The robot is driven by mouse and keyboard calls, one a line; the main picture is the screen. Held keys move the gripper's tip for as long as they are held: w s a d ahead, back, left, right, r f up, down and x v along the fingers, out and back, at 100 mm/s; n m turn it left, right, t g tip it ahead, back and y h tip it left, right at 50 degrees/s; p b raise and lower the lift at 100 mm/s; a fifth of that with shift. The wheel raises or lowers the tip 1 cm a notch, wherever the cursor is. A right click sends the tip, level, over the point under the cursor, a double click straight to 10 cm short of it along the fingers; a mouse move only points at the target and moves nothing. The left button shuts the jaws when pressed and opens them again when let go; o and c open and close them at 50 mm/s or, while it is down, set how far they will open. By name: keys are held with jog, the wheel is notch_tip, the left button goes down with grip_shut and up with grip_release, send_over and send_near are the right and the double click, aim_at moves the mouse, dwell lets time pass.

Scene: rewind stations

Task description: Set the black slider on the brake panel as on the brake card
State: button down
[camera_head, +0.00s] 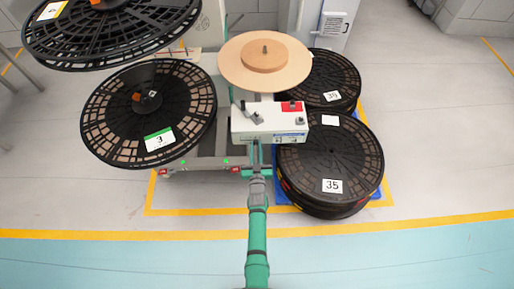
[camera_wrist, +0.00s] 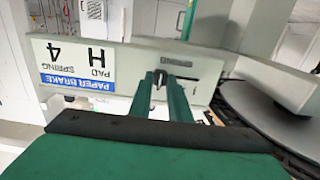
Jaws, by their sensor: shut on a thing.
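The brake panel (camera_head: 243,124) is a pale box in the middle of the head view; its front face (camera_wrist: 222,72) fills much of the wrist view. The brake card (camera_wrist: 84,62) on that face appears upside down and reads "PAPER BRAKE", "PAD H", "SPRING 4". A horizontal slot (camera_wrist: 191,78) runs beside it. My gripper (camera_wrist: 161,78) is at the face, its green fingers close together on the black slider (camera_wrist: 160,76), which is mostly hidden between them. The slider sits at the card side of the visible slot; any scale marks are too small to read.
A red patch (camera_head: 292,106) and several dark knobs are on top of the panel. Black reels labelled 35 (camera_head: 329,160) are stacked close at the right. A large black reel (camera_head: 98,120) hangs at the left; a tan disc (camera_head: 236,66) is behind. Floor in front is clear.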

jog(key=c, duration=1.6)
grip_release()
jog(key=shift+c, duration=0.2)
jog(key=s, duration=1)
jog(key=shift+s+d, duration=0.4)
